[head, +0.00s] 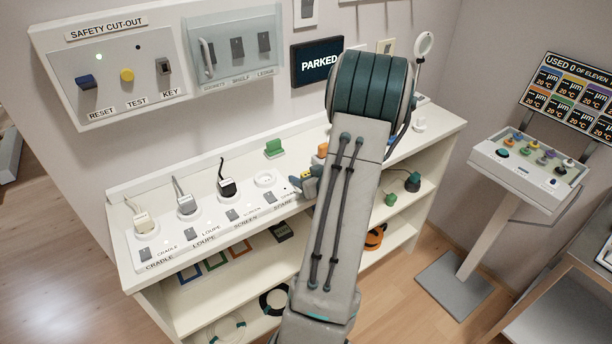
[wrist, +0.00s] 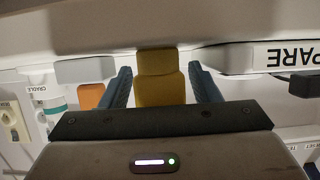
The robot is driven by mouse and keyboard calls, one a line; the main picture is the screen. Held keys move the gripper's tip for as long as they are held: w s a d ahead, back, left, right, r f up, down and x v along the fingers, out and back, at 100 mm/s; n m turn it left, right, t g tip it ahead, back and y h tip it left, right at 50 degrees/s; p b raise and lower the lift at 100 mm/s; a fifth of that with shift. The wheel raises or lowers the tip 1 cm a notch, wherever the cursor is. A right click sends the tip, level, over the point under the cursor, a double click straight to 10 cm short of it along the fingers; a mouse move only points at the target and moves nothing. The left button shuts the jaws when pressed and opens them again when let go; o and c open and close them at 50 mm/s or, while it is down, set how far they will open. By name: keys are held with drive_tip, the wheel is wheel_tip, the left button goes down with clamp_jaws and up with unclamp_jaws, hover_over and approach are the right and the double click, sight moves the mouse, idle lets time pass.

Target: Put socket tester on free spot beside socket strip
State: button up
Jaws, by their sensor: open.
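The socket strip (head: 222,213) lies along the white bench, with sockets and switches labelled CRADLE, LOUPE, SCREEN and SPARE. Three sockets hold plugs; the SPARE socket (head: 265,179) looks empty. My gripper (head: 306,184) is low over the bench at the strip's right end, partly hidden by my arm. A yellow block (head: 308,173), apparently the socket tester, is at the fingers. In the wrist view the yellow block (wrist: 160,88) stands between the two blue fingers (wrist: 159,72), which are apart on either side of it. Contact with the fingers cannot be told.
A green piece (head: 274,148) and an orange piece (head: 321,150) stand behind on the bench. The safety cut-out panel (head: 118,72) and PARKED screen (head: 318,61) are on the wall above. Shelves below hold cables (head: 226,328). A control stand (head: 528,165) is at right.

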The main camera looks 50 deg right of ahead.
drive_tip(key=v, duration=1.2)
drive_tip(key=w+a+r+g+h, duration=0.1)
drive_tip(key=w+a+r+g, duration=0.25)
drive_tip(key=a, duration=0.25)
drive_tip(key=w+a+r+g+h, duration=0.1)
drive_tip(key=w+a+r+g, duration=0.1)
drive_tip(key=w+a+r, duration=0.3)
drive_tip(key=s+a+n+g+y, duration=0.1)
drive_tip(key=s+a, duration=0.4)
drive_tip(key=a, duration=0.7)
drive_tip(key=s+a+r+n+g+y, duration=0.1)
drive_tip(key=s+a+n+g+y, duration=0.1)
drive_tip(key=a, duration=1)
drive_tip(key=s+g+y, duration=0.1)
drive_tip(key=s+y, duration=0.1)
drive_tip(key=s, duration=0.1)
drive_tip(key=shift+s+a+r+b, duration=0.2)
drive_tip(key=shift+s+a+b, duration=0.05)
drive_tip(key=shift+a+b, duration=0.15)
drive_tip(key=shift+c, duration=0.4)
drive_tip(key=c, duration=0.4)
drive_tip(key=shift+d, duration=0.15)
